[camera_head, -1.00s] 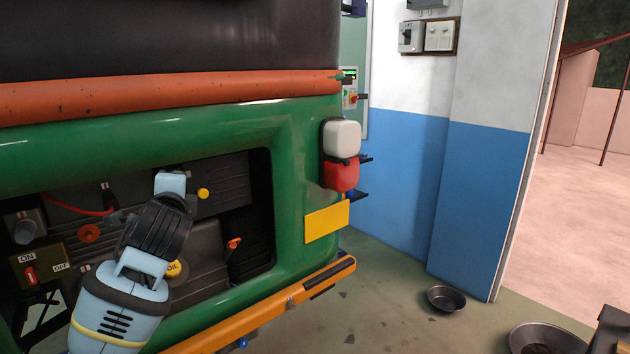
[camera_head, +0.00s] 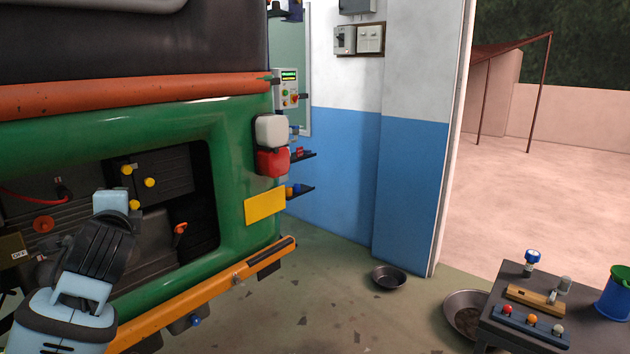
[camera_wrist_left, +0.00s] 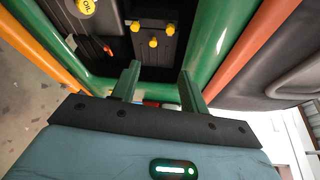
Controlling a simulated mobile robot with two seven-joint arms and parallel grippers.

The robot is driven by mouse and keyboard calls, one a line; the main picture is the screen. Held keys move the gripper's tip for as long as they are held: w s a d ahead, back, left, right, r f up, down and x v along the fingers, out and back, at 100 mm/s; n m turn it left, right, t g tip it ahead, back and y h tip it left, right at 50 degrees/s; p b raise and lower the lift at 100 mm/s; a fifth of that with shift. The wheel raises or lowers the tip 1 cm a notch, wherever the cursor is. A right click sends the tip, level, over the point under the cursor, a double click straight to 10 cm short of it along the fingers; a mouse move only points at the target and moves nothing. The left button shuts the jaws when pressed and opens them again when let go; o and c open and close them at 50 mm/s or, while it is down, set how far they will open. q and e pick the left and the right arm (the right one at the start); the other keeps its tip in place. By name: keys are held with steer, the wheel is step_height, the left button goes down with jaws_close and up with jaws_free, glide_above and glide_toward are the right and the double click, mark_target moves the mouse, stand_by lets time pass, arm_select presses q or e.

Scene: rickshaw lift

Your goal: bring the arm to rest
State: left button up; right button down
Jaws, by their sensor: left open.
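My left arm comes in from the lower left of the head view. Its gripper (camera_head: 111,204) is in front of the open engine bay of the green rickshaw (camera_head: 235,150); its fingertips are hard to make out there. In the left wrist view the two fingers of the left gripper (camera_wrist_left: 158,78) stand apart with nothing between them. Beyond them are the dark engine bay and yellow knobs (camera_wrist_left: 154,43). My right gripper is not in view.
The orange bumper (camera_head: 215,290) juts out below the bay. A bowl (camera_head: 388,278) lies on the floor near the blue-and-white wall (camera_head: 415,180). A dark bench (camera_head: 500,325) with small parts and a bucket (camera_head: 615,295) stand at the lower right. Floor between is mostly clear.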

arm_select(q)
steer(key=s+d+f+n+g+h, duration=0.2)
steer(key=s+f, duration=0.3)
steer(key=f, duration=0.5)
steer(key=s+d+f+n+g+h, duration=0.1)
steer(key=s+d+f+g, duration=0.3)
steer(key=f, duration=0.6)
steer(key=s+d+f+n+h, duration=0.1)
steer(key=s+f+n+h, duration=0.1)
steer(key=s+f, duration=0.5)
steer(key=s+d+f+n+g+h, duration=0.1)
steer(key=s+d+f+n+g, duration=0.15)
steer(key=s+f, duration=0.45)
steer(key=s+d+f+n+g+h, duration=0.1)
steer(key=s+d+f+n+g, duration=0.15)
steer(key=s, duration=0.85)
steer(key=s+d+f+n+g+h, duration=0.1)
steer(key=s+f+n+g, duration=0.15)
steer(key=s+f, duration=0.45)
steer(key=w+d+f+t+h, duration=0.1)
steer(key=w+f+t, duration=0.3)
steer(key=f+t, duration=0.4)
steer(key=shift+w+d, duration=0.25)
steer(key=shift+d, duration=0.65)
steer(key=shift+w, duration=0.1)
